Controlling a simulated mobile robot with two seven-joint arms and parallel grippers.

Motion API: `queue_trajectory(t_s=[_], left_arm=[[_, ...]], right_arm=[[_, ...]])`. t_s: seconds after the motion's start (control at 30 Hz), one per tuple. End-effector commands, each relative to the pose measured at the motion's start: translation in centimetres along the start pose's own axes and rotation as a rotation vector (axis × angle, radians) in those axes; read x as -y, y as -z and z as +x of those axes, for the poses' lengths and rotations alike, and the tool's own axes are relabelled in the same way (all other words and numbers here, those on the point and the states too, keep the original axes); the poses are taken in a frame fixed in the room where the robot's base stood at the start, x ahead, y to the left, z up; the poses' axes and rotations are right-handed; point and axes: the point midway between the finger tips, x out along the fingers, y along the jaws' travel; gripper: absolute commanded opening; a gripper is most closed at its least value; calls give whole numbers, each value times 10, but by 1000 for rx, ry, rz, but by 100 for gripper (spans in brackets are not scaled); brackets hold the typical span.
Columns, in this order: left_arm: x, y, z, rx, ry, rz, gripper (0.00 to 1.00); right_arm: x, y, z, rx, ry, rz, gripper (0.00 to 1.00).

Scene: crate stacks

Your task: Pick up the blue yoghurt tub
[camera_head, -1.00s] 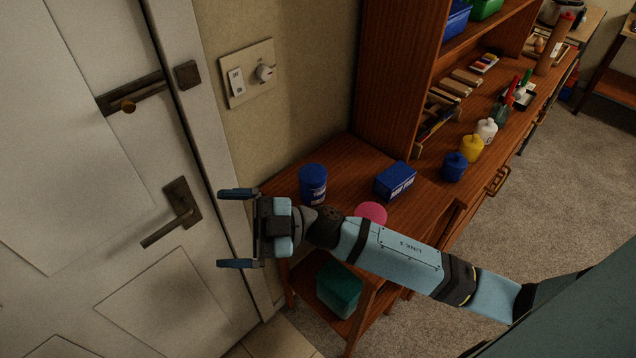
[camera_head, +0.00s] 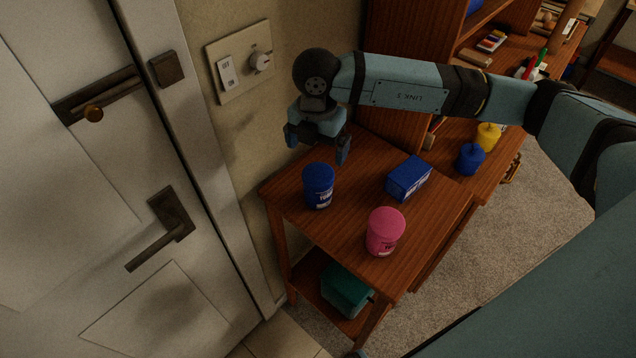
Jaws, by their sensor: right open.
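The blue yoghurt tub (camera_head: 318,187) stands upright on the small wooden table (camera_head: 340,237), near its left edge. It has a blue lid and a pale printed label. My right gripper (camera_head: 316,150) is open and empty. It points down and hangs above and slightly behind the tub in the picture, apart from it. One finger shows at its right side and the other is at its left. My left gripper is out of view.
A pink tub (camera_head: 385,231) stands at the table's front and a blue box (camera_head: 408,178) at its right. A green container (camera_head: 346,290) sits on the lower shelf. The wall with a switch panel (camera_head: 239,62) and the door (camera_head: 100,180) are close on the left.

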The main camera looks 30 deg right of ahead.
Motion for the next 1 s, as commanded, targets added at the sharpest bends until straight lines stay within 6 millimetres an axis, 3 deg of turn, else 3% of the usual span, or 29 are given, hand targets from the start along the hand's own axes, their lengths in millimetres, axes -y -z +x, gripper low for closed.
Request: queue_trajectory(t_s=[0.2, 0.47, 0.7, 1.0], left_arm=[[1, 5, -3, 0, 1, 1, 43], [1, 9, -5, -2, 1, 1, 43], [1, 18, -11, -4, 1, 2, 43], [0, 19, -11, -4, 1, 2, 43]], right_arm=[[0, 1, 40, -3, 1, -1, 100], [1, 0, 59, -4, 1, -2, 100], [3, -1, 95, -5, 2, -3, 100], [3, -1, 105, -4, -1, -3, 100]])
